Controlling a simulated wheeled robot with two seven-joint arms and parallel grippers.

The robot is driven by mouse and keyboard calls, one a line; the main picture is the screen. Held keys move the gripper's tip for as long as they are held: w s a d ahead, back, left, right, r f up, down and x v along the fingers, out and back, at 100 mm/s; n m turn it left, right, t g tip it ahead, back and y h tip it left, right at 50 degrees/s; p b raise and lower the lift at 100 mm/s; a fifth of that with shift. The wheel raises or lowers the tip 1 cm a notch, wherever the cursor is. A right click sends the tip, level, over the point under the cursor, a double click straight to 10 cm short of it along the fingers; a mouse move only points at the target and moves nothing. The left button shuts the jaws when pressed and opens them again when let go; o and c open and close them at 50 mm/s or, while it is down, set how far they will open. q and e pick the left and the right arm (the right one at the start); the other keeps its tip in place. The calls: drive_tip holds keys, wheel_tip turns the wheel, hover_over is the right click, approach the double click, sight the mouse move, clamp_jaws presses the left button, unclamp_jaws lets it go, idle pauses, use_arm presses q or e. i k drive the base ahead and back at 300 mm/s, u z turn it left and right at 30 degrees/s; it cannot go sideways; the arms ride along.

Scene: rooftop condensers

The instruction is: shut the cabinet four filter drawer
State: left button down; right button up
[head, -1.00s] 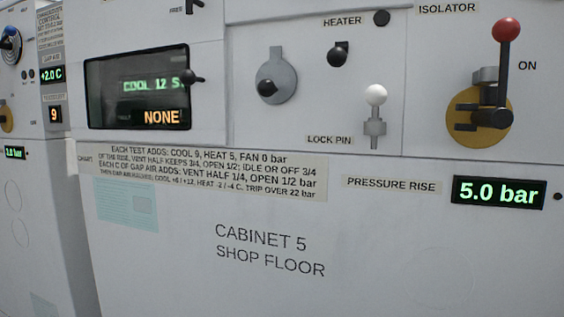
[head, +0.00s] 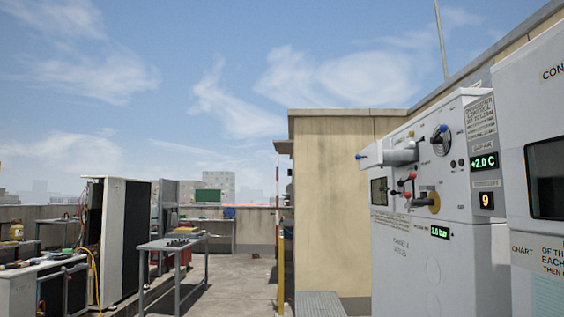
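The neighbouring grey-white cabinet (head: 460,255) stands at the right, seen at a steep angle. Its front lettering is too small to read surely, so I cannot confirm that it is cabinet four. A white box-like drawer (head: 383,156) sticks out to the left from the upper part of its front, with a small blue knob at its outer end. I cannot read any label on the drawer. Below it are red and black levers (head: 409,180) and a green pressure display (head: 440,232). Neither of my grippers is in view.
Part of cabinet five (head: 545,170) fills the right edge. A beige wall block (head: 335,210) stands behind. A metal-legged table (head: 175,243), a dark tall cabinet (head: 125,240) and a workbench (head: 30,280) are at the left. The floor between is open.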

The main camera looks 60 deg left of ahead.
sight(372, 155)
drive_tip(key=u, duration=2.25)
drive_tip(key=i, duration=1.95)
drive_tip(key=z, duration=0.45)
drive_tip(key=i, duration=1.3)
drive_tip(key=z, duration=1.15)
